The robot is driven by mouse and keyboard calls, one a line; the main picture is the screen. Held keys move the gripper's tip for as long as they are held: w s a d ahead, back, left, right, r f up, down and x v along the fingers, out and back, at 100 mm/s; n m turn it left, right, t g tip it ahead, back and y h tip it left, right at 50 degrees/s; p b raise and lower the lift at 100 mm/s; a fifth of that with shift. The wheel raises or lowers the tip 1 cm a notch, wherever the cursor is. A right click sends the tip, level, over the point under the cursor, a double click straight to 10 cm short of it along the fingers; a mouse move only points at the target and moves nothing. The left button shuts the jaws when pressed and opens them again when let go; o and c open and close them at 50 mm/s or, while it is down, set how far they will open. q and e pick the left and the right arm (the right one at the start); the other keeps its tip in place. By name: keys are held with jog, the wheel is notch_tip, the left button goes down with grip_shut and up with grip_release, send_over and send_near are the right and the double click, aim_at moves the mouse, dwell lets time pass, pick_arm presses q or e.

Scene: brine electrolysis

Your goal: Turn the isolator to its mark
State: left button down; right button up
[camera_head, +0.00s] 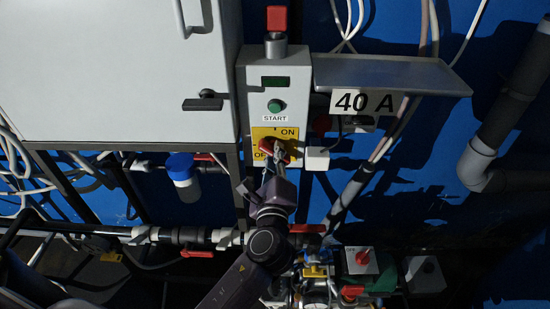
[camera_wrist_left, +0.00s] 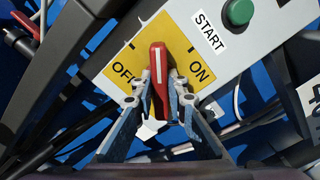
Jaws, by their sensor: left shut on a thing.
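The isolator is a red handle with a white line, on a yellow plate marked ON and OFF. In the left wrist view the handle (camera_wrist_left: 157,62) stands nearly upright in the picture, its line pointing between the OFF and ON words of the plate (camera_wrist_left: 124,48). My left gripper (camera_wrist_left: 161,88) has one finger on each side of the handle and is shut on it. In the head view the gripper (camera_head: 273,160) partly covers the handle (camera_head: 267,146) and the lower part of the plate (camera_head: 287,133). My right gripper is out of view.
Above the plate, the grey control box (camera_head: 257,91) carries a green START button (camera_head: 275,106) and a red-topped lamp (camera_head: 277,18). A shelf (camera_head: 390,74) with a 40 A sign (camera_head: 362,102) juts out at right. A grey cabinet (camera_head: 110,70) stands left; pipes and red-handled valves lie below.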

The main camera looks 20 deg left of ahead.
pick_arm(q)
jog(key=n+b, duration=0.1)
jog(key=n, duration=0.1)
jog(key=n+b, duration=0.1)
jog(key=n, duration=0.1)
jog(key=shift+f+n, duration=0.2)
jog(key=shift+n, duration=0.1)
jog(key=shift+n+b, duration=0.8)
jog(key=shift+n, duration=0.7)
jog(key=c, duration=1.9)
grip_release()
jog(key=shift+s+r, duration=0.1)
jog(key=shift+r, duration=0.05)
jog(key=shift+c, duration=0.2)
jog(key=v, duration=0.7)
jog(key=shift+s, duration=0.25)
jog(key=shift+d, duration=0.1)
